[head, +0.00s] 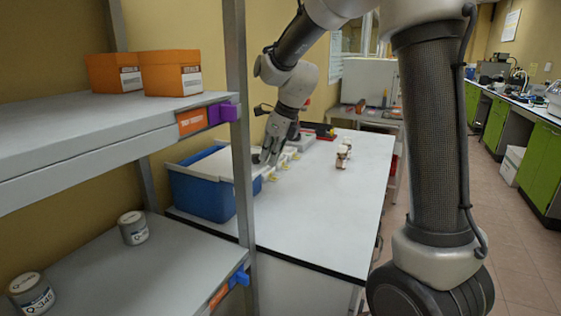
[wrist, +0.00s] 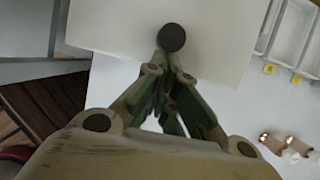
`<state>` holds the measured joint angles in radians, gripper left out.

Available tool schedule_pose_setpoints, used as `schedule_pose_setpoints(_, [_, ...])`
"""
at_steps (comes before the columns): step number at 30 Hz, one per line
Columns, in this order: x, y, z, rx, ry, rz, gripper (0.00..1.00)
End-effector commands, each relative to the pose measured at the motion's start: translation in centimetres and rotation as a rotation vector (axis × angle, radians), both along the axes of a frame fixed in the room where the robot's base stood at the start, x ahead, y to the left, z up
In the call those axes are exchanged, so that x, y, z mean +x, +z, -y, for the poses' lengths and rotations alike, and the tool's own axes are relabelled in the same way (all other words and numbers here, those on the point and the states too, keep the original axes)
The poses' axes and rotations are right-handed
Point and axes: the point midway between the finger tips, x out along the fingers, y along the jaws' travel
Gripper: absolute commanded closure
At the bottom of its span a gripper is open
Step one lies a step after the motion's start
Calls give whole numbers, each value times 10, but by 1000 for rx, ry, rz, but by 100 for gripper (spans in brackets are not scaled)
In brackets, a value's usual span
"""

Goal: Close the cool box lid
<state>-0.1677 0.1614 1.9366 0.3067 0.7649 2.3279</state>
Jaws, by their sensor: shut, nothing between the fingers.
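The cool box (head: 197,195) is a blue tub at the left end of the white bench, partly hidden by the shelf post. Its pale lid (head: 213,166) lies over the top. A strip of blue shows beside the lid near the back edge, and I cannot tell if the lid sits fully down. My gripper (head: 262,161) points down at the lid's right side. In the wrist view the gripper (wrist: 171,66) is shut and empty, its tips just by a dark round knob (wrist: 172,37) over the pale lid (wrist: 120,25). Contact is unclear.
Small trays with yellow tags (head: 283,166) stand right beside the box. Small bottles (head: 343,153) stand farther along the bench (head: 325,210), whose front is clear. A metal shelf post (head: 240,130) stands close in front of the box. Orange boxes (head: 170,73) sit on the upper shelf.

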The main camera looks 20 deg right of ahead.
Motion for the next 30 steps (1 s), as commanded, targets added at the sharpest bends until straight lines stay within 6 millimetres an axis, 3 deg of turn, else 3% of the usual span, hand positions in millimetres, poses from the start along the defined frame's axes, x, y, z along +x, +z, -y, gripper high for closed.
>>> schedule_pose_setpoints(6, [33,0,-33,-1,3,1,100])
schedule_pose_setpoints(12, [52,0,-53,0,1,1,100])
schedule_pose_setpoints(30, [60,2,-59,4,-1,8,100])
